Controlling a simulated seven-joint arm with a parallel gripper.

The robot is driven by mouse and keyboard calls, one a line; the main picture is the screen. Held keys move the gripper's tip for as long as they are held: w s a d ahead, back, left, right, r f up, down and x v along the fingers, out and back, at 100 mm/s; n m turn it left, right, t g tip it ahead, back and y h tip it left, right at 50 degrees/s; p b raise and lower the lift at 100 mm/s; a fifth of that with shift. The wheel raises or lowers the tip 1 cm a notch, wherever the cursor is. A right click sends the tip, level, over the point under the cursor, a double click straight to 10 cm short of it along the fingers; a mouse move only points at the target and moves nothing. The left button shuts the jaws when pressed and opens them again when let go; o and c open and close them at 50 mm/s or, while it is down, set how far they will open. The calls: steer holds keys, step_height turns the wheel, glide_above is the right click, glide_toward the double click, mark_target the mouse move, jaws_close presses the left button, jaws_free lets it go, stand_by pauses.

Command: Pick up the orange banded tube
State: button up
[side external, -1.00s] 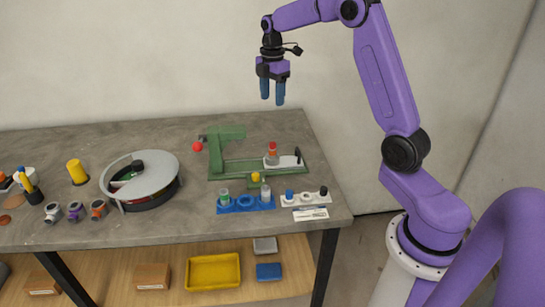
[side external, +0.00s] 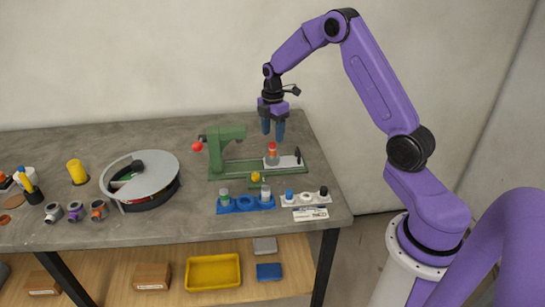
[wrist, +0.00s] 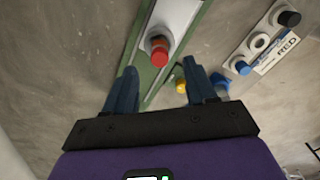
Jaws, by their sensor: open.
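The tube (side external: 272,152) stands upright on a pale block in the green frame jig (side external: 228,160), with a red top and an orange band under it. In the wrist view its red-topped tube (wrist: 159,50) shows ahead of and between the fingers. My gripper (side external: 273,136) is open and points down just above the tube in the side view, with its fingers apart and nothing between them. Whether the fingertips reach below the tube's top cannot be told. The tube's lower part is mostly hidden from the wrist view.
A blue rack (side external: 245,204) with tubes and a white holder (side external: 305,198) with caps stand in front of the jig. A yellow knob (side external: 256,177) is close by. A round grey-lidded device (side external: 150,180) and several small banded cylinders are further left.

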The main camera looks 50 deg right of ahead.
mark_target(272, 143)
steer(key=shift+f, duration=2.3)
jaws_close()
steer(key=shift+r, duration=0.1)
steer(key=shift+w+r, duration=0.1)
steer(key=shift+r, duration=0.5)
steer(key=s+a+r, duration=0.4)
steer(key=s+r, duration=0.9)
steer(key=r, duration=0.2)
steer(key=shift+s+a, duration=0.2)
steer(key=shift+s, duration=0.05)
